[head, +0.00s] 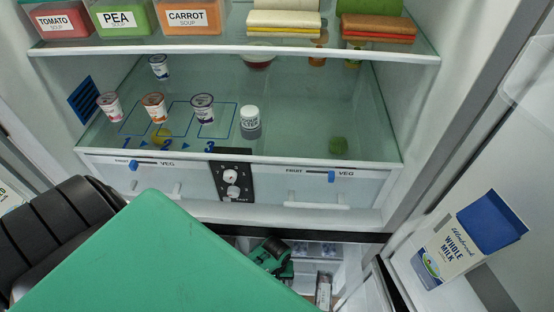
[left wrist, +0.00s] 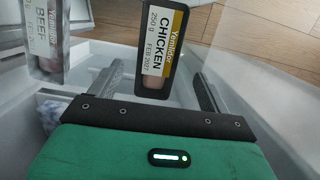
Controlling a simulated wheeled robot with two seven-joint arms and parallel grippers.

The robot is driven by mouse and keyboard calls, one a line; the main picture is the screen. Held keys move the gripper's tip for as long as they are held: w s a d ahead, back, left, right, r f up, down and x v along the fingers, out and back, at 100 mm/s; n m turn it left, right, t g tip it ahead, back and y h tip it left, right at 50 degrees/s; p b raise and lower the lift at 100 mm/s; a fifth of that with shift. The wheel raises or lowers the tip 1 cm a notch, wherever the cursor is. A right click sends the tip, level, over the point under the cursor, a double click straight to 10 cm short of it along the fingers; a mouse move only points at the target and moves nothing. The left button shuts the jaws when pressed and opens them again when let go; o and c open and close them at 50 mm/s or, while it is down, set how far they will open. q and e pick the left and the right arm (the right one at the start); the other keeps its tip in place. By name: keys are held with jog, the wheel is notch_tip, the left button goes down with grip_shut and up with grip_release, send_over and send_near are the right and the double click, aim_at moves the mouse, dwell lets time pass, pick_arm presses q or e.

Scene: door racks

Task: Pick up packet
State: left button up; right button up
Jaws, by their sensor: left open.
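A black and yellow packet labelled CHICKEN (left wrist: 160,48) stands in the left wrist view, ahead of my left gripper (left wrist: 158,72). My left gripper is open, with one finger to each side of the packet's lower part in the picture; I cannot tell whether either touches it. A grey packet labelled BEEF (left wrist: 45,38) is to the left, outside the fingers. In the head view a green part of my left gripper (head: 272,258) shows low in the lower compartment, with its fingers hidden. My right gripper is not in view.
A pale drawer wall (left wrist: 90,55) lies around the packets. Above, the fridge shelf (head: 300,115) holds several yogurt cups and a white-lidded jar (head: 250,120). A milk carton (head: 468,240) stands in the door rack at right. Wooden floor (left wrist: 270,30) shows beyond the drawer.

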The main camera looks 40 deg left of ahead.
pick_arm(q)
jog(key=shift+s+d+f, duration=0.15)
jog(key=shift+d+f, duration=0.05)
jog(key=shift+f, duration=1.1)
jog(key=shift+s+d+f, duration=0.15)
jog(key=shift+f, duration=1.1)
jog(key=c, duration=1.2)
jog(key=shift+r, duration=0.1)
